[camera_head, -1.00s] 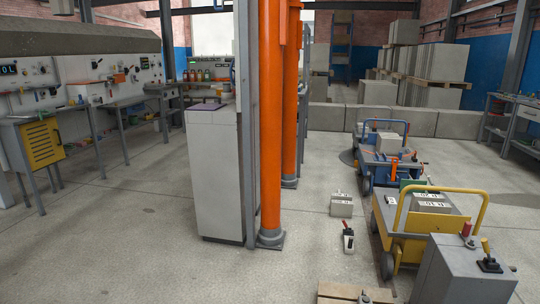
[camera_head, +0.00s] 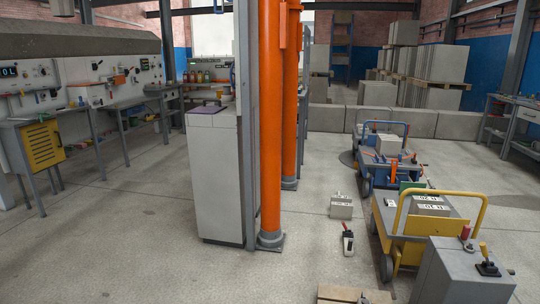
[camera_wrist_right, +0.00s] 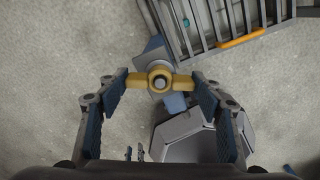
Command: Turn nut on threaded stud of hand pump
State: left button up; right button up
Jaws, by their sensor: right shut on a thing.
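In the right wrist view a yellow nut (camera_wrist_right: 138,80) with two wings sits around the end of a grey threaded stud (camera_wrist_right: 160,83). A blue-grey body (camera_wrist_right: 156,50), which looks like part of the hand pump, lies behind it. My right gripper (camera_wrist_right: 160,81) has one finger against each wing tip and is shut on the nut. How far the nut sits along the stud cannot be told from this end-on view. My left gripper is in no view. The head view does not show the nut or either gripper.
In the right wrist view, a grey angular part (camera_wrist_right: 184,138) lies below the nut and a barred grey frame (camera_wrist_right: 225,25) at upper right. In the head view, a yellow-handled cart (camera_head: 412,245) and grey control box (camera_head: 462,273) stand at right. Open floor (camera_head: 130,245) lies at left.

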jog(key=o, duration=1.2)
notch_tip(320, 180, up, 12)
jog(key=shift+c, duration=0.5)
